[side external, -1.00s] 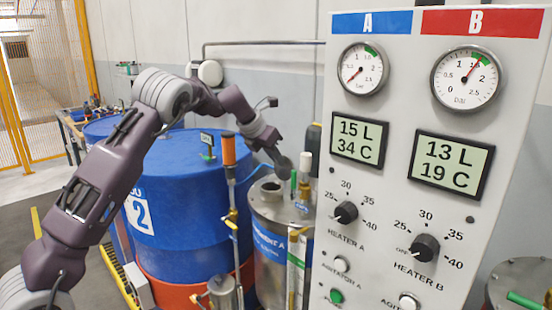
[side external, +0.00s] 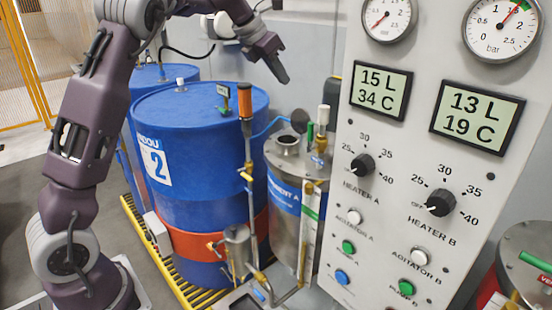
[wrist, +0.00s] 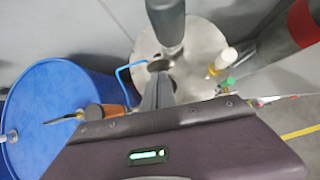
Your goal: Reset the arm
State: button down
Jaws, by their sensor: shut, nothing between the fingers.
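My gripper (side external: 283,78) hangs in free air above the steel tank (side external: 284,146), its fingers pointing down and to the right. It is shut and holds nothing. In the wrist view my gripper's closed fingers (wrist: 157,92) stand in front of the steel tank's lid (wrist: 200,48). The tank has an open round port, a round dark lid raised beside it, and valves with white and green handles. My arm rises from the lower left and bends at the top of the side view, where part of it is cut off.
The control panel (side external: 345,130) with heater knobs, displays and buttons is close on the right. Another steel tank (side external: 530,250) shows at the right edge.

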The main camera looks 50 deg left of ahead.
jog(key=s+d+r+m+g+h, duration=0.1)
jog(key=s+d+m, duration=0.7)
jog(key=s+m, duration=0.3)
jog(key=s+d+m+h, duration=0.1)
jog(key=s+d+m, duration=0.8)
jog(key=s, duration=0.5)
jog(key=s+d+f+m+y, duration=0.1)
jog(key=s+f+m, duration=0.3)
jog(key=s+m, duration=0.3)
jog(key=s+f+m+y, duration=0.1)
jog(key=s+f+m, duration=0.3)
jog(key=s+m, duration=0.3)
jog(key=shift+s+d+f+m+g, duration=0.2)
jog(key=shift+s+d+m+g, duration=0.1)
jog(key=shift+d+m, duration=0.1)
